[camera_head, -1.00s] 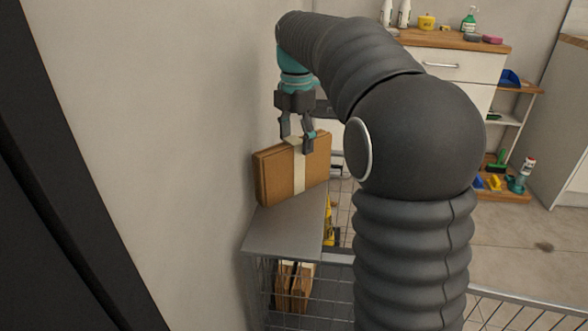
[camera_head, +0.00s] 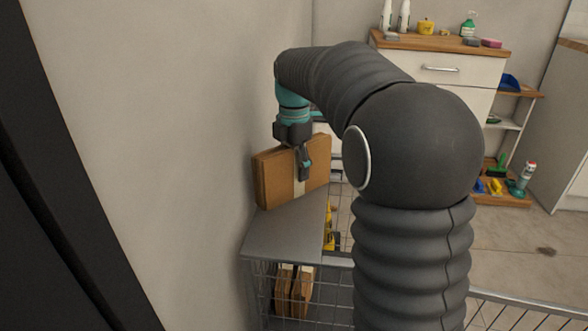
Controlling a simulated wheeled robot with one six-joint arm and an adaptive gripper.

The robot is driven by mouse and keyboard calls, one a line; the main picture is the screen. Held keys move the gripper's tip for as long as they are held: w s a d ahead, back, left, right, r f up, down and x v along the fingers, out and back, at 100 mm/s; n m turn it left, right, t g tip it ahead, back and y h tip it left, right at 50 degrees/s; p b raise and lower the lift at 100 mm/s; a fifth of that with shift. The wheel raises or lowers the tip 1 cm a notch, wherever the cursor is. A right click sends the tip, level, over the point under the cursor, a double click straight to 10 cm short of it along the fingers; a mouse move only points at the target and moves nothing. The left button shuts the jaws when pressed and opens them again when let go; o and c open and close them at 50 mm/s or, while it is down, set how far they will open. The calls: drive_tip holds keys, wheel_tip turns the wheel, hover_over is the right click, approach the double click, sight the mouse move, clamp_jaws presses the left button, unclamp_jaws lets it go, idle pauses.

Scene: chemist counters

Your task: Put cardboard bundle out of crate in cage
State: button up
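The cardboard bundle (camera_head: 272,182), brown with a pale band around its middle, stands upright on a flat grey panel (camera_head: 275,237) against the wall. My gripper (camera_head: 301,168) points down over its top edge. One finger shows in front of the bundle's near face, over the band; the other is hidden behind the bundle. I cannot tell whether the fingers press on it. A wire-mesh cage (camera_head: 262,285) is below the panel, with more cardboard (camera_head: 293,288) visible behind its mesh. No separate crate can be made out.
The wall (camera_head: 170,130) is close on the left. A yellow item (camera_head: 329,225) shows beside the panel. A white drawer counter (camera_head: 440,68) with bottles stands at the back, with a small shelf (camera_head: 510,125) to its right. My arm hides the middle.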

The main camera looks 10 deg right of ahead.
clamp_jaws()
